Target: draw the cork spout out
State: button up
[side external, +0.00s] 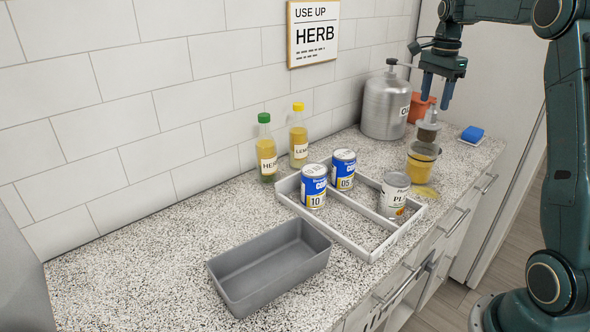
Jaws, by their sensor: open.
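A brown-grey cork spout (427,131) stands at the top of a clear vessel with yellow contents (422,160), near the right end of the counter. A thin upright part shows above the cork. My gripper (436,102) is above the spout, pointing down, with its two blue fingers apart and nothing clearly held between them. I cannot tell from this view whether the fingertips straddle the thin upper part or are in front of it. How deep the cork sits in the vessel is not clear.
A yellow patch (426,192) lies before the vessel. Close by are a steel canister (386,106), an orange pot (421,107) and a blue sponge (472,133). A divided tray (350,243) holds cans. Two bottles and an empty grey bin (234,284) stand further left.

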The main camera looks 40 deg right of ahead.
aim_at(433, 104)
jog(key=shift+f, duration=1.95)
jog(key=shift+c, duration=0.4)
jog(key=c, duration=1)
jog(key=shift+r, duration=0.1)
jog(key=shift+r, duration=0.2)
jog(key=shift+r, duration=3.25)
